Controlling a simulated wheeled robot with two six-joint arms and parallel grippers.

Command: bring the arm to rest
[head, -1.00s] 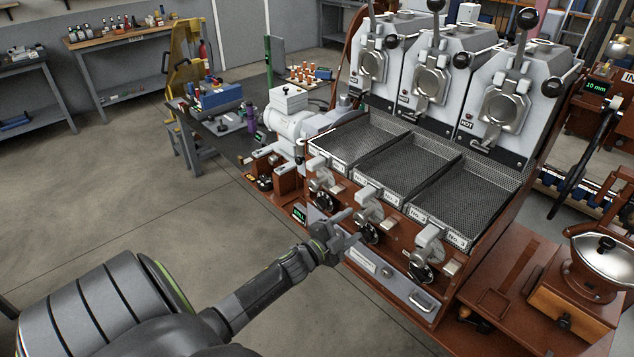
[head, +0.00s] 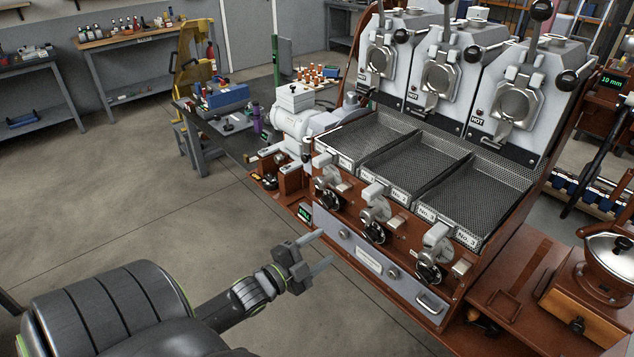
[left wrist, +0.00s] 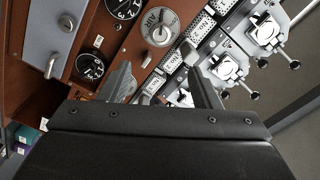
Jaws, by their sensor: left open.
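My left gripper (head: 318,251) is open and empty in the head view. It is held in the air in front of the roaster's lower front panel, apart from it. In the left wrist view its two fingers (left wrist: 160,85) stand apart with nothing between them, and the roaster front shows beyond them. The sample roaster (head: 368,259) has three cooling trays labelled No. 1, No. 2 and No. 3. Three drums marked HOT stand above the trays. Knobs and levers line its front. My right gripper is not in view.
A hand grinder (head: 606,262) stands on the wooden bench at the right. A dark side table (head: 232,146) with a blue box stands left of the roaster. Workbenches (head: 125,40) line the back wall. The floor (head: 130,190) left of the roaster is clear.

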